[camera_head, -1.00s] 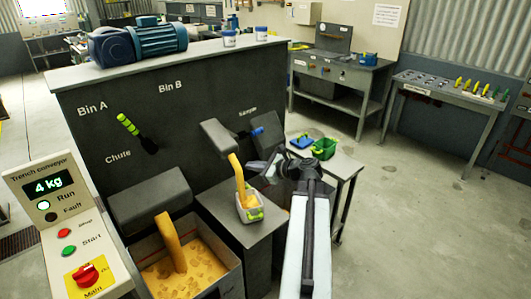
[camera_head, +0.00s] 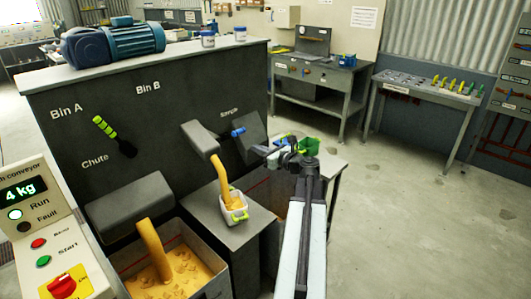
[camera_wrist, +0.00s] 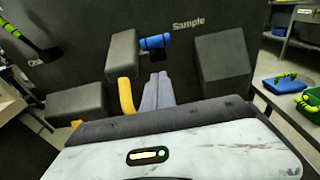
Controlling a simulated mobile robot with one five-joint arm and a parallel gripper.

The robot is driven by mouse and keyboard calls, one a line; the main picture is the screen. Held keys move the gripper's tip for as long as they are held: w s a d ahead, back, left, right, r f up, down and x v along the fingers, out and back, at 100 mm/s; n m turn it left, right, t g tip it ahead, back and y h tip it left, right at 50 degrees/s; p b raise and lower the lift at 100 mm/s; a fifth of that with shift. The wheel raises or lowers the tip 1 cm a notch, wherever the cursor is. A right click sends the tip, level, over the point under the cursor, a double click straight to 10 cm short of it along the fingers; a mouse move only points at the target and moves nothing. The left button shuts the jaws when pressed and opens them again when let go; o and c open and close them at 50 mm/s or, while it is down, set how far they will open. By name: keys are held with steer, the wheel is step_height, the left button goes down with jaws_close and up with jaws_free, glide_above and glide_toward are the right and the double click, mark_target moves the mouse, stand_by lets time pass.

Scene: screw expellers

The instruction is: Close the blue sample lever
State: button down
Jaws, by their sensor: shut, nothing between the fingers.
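The blue sample lever (camera_head: 238,132) sticks out from the dark machine wall under the "Sample" label. It also shows in the wrist view (camera_wrist: 155,42), lying nearly level just above my fingertips. My gripper (camera_head: 259,150) is shut and empty, a little below and to the right of the lever in the head view. The shut grey fingers also show in the wrist view (camera_wrist: 159,80); I cannot tell whether they touch the lever. Yellow material runs from the sample spout (camera_head: 200,138) into a small white tub (camera_head: 228,216) with green clips.
A dark block (camera_wrist: 222,62) juts out right of the lever. The chute (camera_head: 140,203) pours yellow material into a large bin (camera_head: 205,290). A green-black chute lever (camera_head: 113,135) is at left. A side table with a green crate (camera_head: 308,146) stands right. The floor at right is clear.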

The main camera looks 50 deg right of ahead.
mark_target(232, 134)
steer(key=w+r+p, duration=0.2)
steer(key=w, duration=0.4)
steer(key=shift+w+d, duration=0.2)
steer(key=shift+w, duration=0.05)
steer(key=shift+r, duration=0.1)
